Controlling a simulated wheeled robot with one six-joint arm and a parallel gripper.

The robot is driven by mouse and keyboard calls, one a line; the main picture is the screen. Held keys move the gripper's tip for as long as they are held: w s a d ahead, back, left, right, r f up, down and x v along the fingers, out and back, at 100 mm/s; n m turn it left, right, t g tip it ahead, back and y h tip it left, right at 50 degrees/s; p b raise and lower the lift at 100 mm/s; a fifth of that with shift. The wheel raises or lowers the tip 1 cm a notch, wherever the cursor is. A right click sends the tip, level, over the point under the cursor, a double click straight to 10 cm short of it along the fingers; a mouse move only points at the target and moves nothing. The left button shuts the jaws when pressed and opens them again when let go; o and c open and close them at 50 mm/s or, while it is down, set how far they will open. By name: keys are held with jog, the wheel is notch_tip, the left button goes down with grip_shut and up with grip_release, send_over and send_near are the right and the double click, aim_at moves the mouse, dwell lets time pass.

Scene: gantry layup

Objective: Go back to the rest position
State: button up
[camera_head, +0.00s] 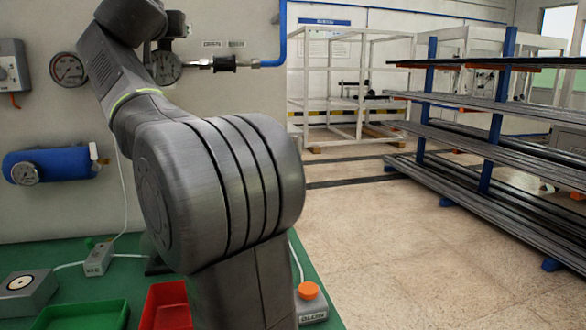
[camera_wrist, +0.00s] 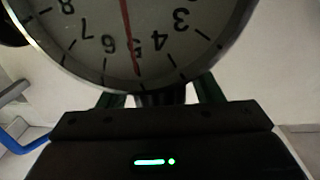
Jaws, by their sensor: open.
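My gripper (camera_wrist: 160,98) shows in the wrist view as a dark body with a green light. Its two green-edged fingers stand apart, on either side of a dark stem below a round dial gauge (camera_wrist: 150,45). The dial fills the top of that view, with a red needle and black numbers, and hides the fingertips. I cannot tell whether the fingers touch the stem. A wall gauge (camera_head: 167,68) shows beside the raised part of the arm.
Another gauge (camera_head: 68,69) and a blue cylinder (camera_head: 55,164) are on the left wall. A green bin (camera_head: 85,315), a red bin (camera_head: 168,305) and an orange-button box (camera_head: 311,303) sit on the green bench. A loaded rack (camera_head: 490,150) stands right; the floor between is clear.

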jog(key=shift+a+r+n+g+y+p, duration=0.15)
jog(key=shift+n+g+y+p, duration=0.15)
jog(key=shift+n+y+p, duration=0.5)
jog(key=shift+a+r+n+g+y+p, duration=0.15)
jog(key=shift+n+g+y+p, duration=0.2)
jog(key=shift+y+p, duration=0.75)
jog(key=n+p, duration=0.1)
jog(key=p, duration=0.2)
jog(key=shift+y, duration=0.4)
jog(key=shift+a+f+g+y+p, duration=0.1)
jog(key=shift+f+g+y+p, duration=0.2)
jog(key=shift+p, duration=0.5)
